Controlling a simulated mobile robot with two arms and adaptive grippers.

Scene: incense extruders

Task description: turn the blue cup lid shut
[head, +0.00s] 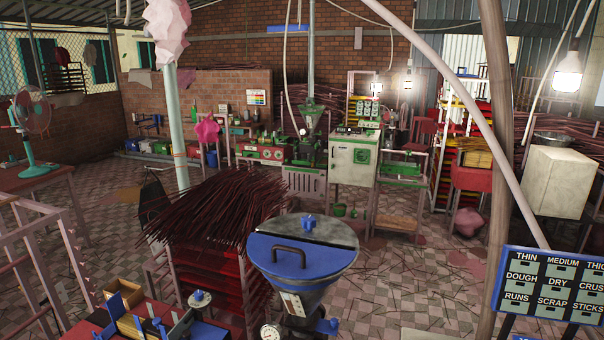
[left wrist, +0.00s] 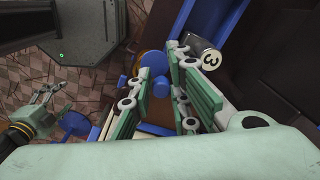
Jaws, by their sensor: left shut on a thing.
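In the left wrist view a blue round part (left wrist: 154,62), which looks like the blue cup lid, sits at the tips of my left gripper (left wrist: 158,80). The gripper's pale green fingers stand on either side of it and are shut on it. The fingers hide most of what is under it, so I cannot tell how it sits on its cup. A pale green gripper that looks like my right one (left wrist: 50,100) shows small at the left, near a blue disc (left wrist: 73,122); its opening is unclear. Neither gripper shows in the head view.
In the head view a blue hopper with a handled lid (head: 301,262) stands in front, beside a rack of dark red sticks (head: 215,208). A label board (head: 550,285) stands at right.

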